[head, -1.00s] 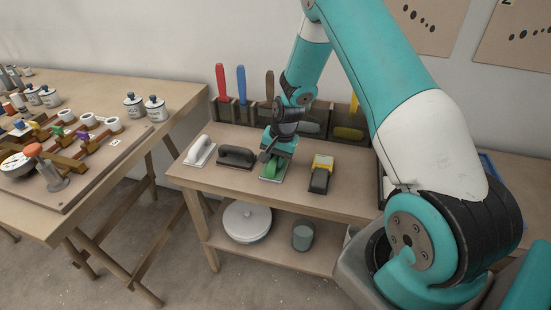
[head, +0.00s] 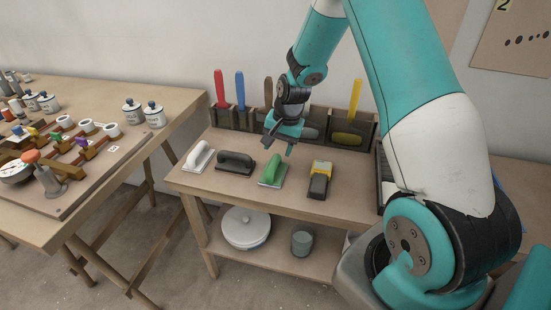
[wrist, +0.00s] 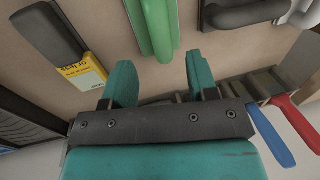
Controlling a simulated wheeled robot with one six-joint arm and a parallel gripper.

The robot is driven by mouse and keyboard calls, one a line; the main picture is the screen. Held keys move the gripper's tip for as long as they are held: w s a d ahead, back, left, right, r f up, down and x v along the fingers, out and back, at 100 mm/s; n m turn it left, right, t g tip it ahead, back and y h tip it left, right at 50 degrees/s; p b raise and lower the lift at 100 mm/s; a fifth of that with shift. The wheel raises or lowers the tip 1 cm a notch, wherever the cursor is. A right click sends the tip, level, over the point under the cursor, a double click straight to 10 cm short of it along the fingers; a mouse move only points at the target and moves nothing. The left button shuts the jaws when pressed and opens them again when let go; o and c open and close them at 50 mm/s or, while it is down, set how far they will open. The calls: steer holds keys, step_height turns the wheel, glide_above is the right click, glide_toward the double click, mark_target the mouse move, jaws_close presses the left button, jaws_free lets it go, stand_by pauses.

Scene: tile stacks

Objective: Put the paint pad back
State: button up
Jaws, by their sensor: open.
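A pad with a green handle (head: 273,167) and a pale flat base lies on the small workbench, between a black-handled float (head: 235,161) and a yellow-and-black tool (head: 320,180). I cannot tell from its look alone whether it is the paint pad. My gripper (head: 281,143) is open and empty, above and just behind the green handle, apart from it. In the wrist view the green handle (wrist: 152,25) shows beyond the two spread teal fingers, with nothing between them. The yellow-and-black tool (wrist: 75,55) also shows there.
A white-handled float (head: 198,156) lies at the left of the row. A dark rack (head: 225,118) at the back holds tools with red, blue and yellow handles. The bench front is clear.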

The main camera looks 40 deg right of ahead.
steer(key=s+a+r+n+y, duration=0.1)
steer(key=s+a+r+n, duration=0.2)
steer(key=a+r, duration=0.35)
steer(key=s+a+r+n, duration=0.3)
steer(key=a+r, duration=0.3)
steer(key=r, duration=0.1)
steer(key=s+a+r+n+g+y, duration=0.1)
steer(key=s+a+r+n, duration=0.25)
steer(key=s, duration=0.35)
steer(key=s+a+r+n, duration=0.2)
steer(key=s+a+n, duration=0.25)
steer(key=s, duration=0.25)
steer(key=s+a+r+n+g+y, duration=0.1)
steer(key=s+a+r+n, duration=0.1)
steer(key=s+a+n, duration=0.35)
steer(key=shift+m, duration=0.95)
steer(key=r+p, duration=0.1)
steer(key=d+r+p, duration=0.1)
steer(key=r+p, duration=0.1)
steer(key=s+r+p, duration=0.1)
steer(key=r+p, duration=0.1)
steer(key=shift+d+r, duration=0.2)
steer(key=shift+r, duration=0.05)
